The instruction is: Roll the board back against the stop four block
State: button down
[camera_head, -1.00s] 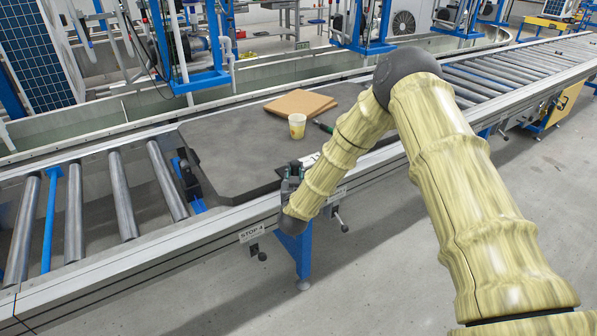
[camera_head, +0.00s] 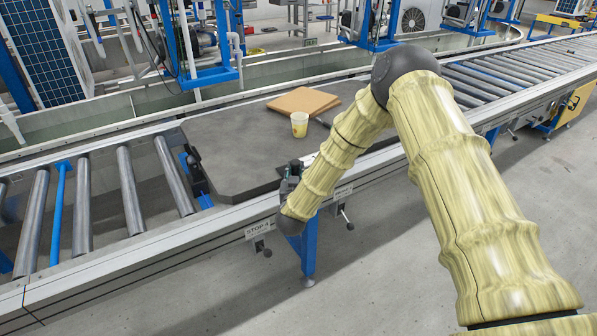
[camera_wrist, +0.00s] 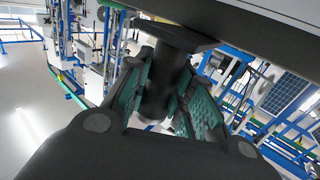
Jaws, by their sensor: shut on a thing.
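The dark grey board (camera_head: 235,150) lies flat on the roller conveyor. It carries a yellow-patterned cup (camera_head: 299,124) and a brown cardboard sheet (camera_head: 303,101). The stop four block (camera_head: 194,168), dark with blue parts, stands at the board's left end. I cannot tell whether they touch. My gripper (camera_head: 289,181) is at the board's front edge, partly hidden by my arm. In the wrist view, the fingers of my gripper (camera_wrist: 165,100) are shut around a dark round handle (camera_wrist: 160,85) with a wide flange, close beneath a dark surface.
A "STOP 4" label (camera_head: 258,228) is on the front rail, below and left of my gripper. Bare rollers (camera_head: 129,190) lie left of the block, and more rollers (camera_head: 490,75) run off at the right. Blue pump stands (camera_head: 195,50) line the far side. The floor in front is clear.

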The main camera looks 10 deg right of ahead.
jog(key=shift+s+a+f, duration=0.2)
jog(key=shift+s+a, duration=0.05)
jog(key=shift+a, duration=0.45)
jog(key=c, duration=1.6)
grip_release()
jog(key=shift+c, duration=0.2)
jog(key=o, duration=0.5)
jog(key=shift+a+r, duration=0.1)
jog(key=shift+a, duration=0.2)
jog(key=shift+d+r, duration=0.1)
jog(key=shift+d, duration=0.3)
jog(key=shift+s, duration=0.1)
